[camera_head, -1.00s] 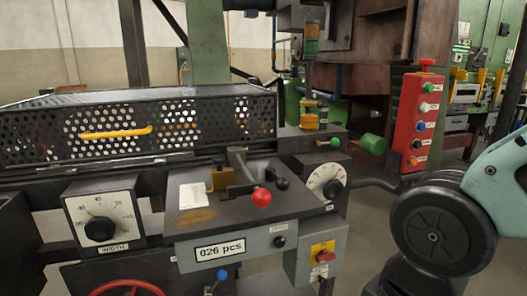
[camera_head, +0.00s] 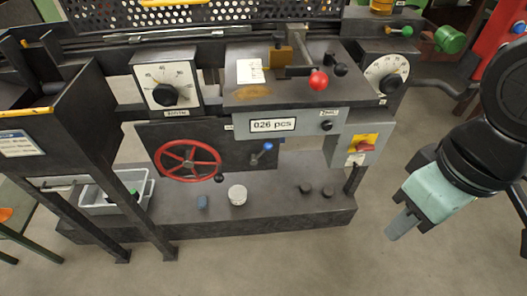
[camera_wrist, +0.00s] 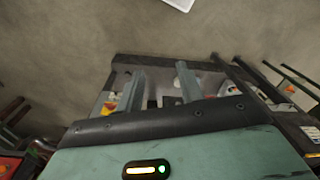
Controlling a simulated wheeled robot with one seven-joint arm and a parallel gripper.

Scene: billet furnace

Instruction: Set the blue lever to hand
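The blue lever (camera_head: 262,152) sticks out of the dark front panel of the machine, below the grey box with the "026 pcs" counter. Its blue knob points up and to the right. No label for its positions can be read. My gripper (camera_head: 401,224) hangs at the right of the head view, well away from the lever and to its right, pointing down and left. In the wrist view my gripper (camera_wrist: 161,80) shows two fingers apart with nothing between them. I cannot make out the blue lever in the wrist view.
A red handwheel (camera_head: 187,160) sits left of the lever. A red ball-knob lever (camera_head: 318,80) stands on the top plate above. A red and yellow switch (camera_head: 363,146) is on the right. The base plate (camera_head: 270,215) juts out below. Floor is clear in front.

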